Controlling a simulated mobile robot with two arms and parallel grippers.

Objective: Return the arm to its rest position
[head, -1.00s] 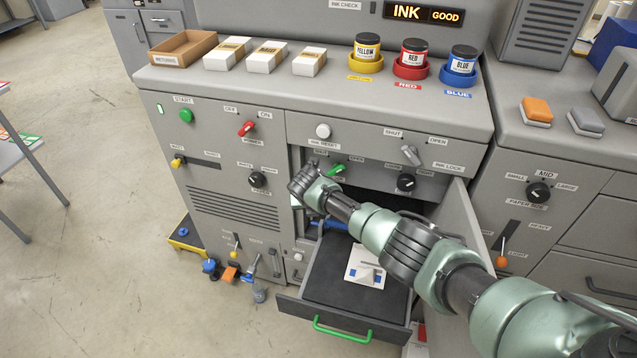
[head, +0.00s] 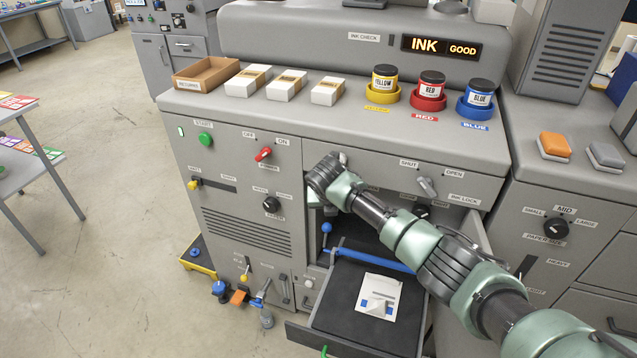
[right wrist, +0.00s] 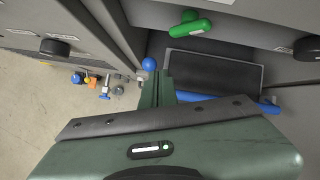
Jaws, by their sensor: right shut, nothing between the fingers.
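My right arm (head: 400,232) reaches in from the right in the head view, across the front of the grey machine (head: 240,185). Its wrist end stands before the machine's front, over the inner end of the open drawer (head: 345,318). The fingers are hidden there. In the right wrist view my right gripper (right wrist: 158,88) is shut and empty. It points toward the opening, with a blue ball knob (right wrist: 149,64) and a blue bar (right wrist: 225,101) close by in the picture. A green handle (right wrist: 190,25) is farther up. My left gripper is not in view.
The drawer sticks out below my arm with a white sheet (head: 378,297) in it. An open door (head: 478,228) stands right of the opening. Ink jars and white boxes (head: 287,86) stand on top. Levers (head: 243,272) jut out lower left.

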